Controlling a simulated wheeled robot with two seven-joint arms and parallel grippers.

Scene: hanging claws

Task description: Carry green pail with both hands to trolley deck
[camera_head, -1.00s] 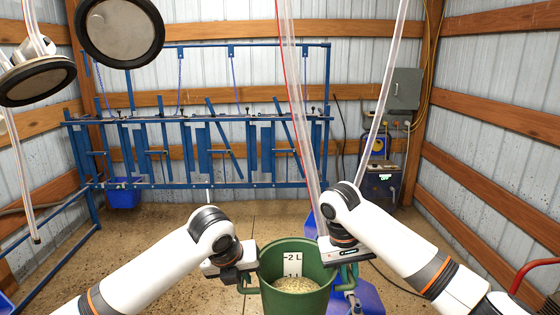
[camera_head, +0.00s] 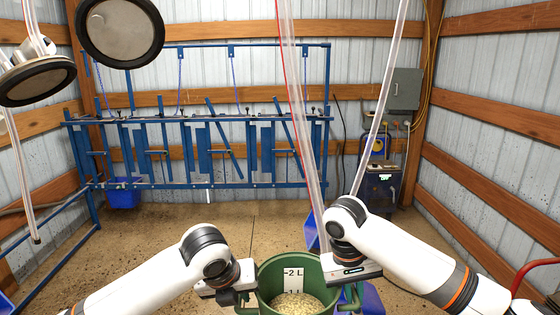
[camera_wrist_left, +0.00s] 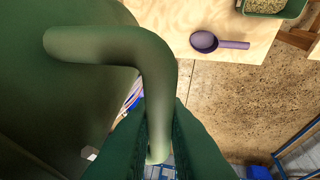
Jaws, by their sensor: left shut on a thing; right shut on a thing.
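The green pail (camera_head: 270,272) is at the bottom middle of the head view, upright, with pale grain (camera_head: 297,301) inside and a white litre scale on its inner wall. My left gripper (camera_head: 240,298) is shut on the pail's left handle; the left wrist view shows that green handle (camera_wrist_left: 110,50) bending down between the fingers (camera_wrist_left: 160,140). My right gripper (camera_head: 352,292) is shut on the pail's right handle. The pail's base is cut off by the head view's lower edge. The trolley deck cannot be made out for certain.
A wooden surface (camera_wrist_left: 190,15) in the left wrist view carries a purple scoop (camera_wrist_left: 215,42) and a green tray of grain (camera_wrist_left: 268,8). A blue rack (camera_head: 200,150) stands along the back wall. Clear tubes hang close behind the pail. The concrete floor ahead is mostly open.

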